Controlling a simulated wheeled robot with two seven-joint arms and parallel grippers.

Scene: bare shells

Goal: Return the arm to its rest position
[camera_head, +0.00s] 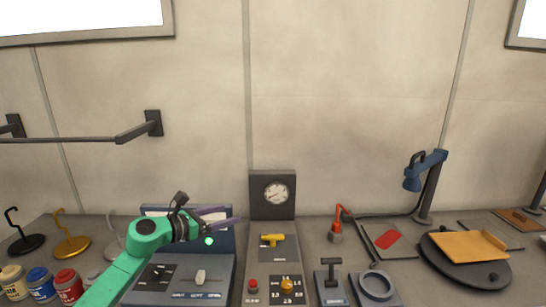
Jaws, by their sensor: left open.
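My left arm (145,240) is green and reaches in from the bottom left. Its dark left gripper (230,214) points right, with its fingers apart and nothing seen between them. It is in front of the upright back panel of a blue-grey console (212,266) and hides part of it. I cannot tell how far the fingers are from that panel. My right arm and gripper are not in view.
A grey console with a gauge (276,194), yellow handle (272,240) and red button (253,285) stands right of the gripper. Paint cans (40,284) and hook stands (72,246) are left. A blue lamp (425,170) and round board (440,262) are right. A wall rail (75,139) is above.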

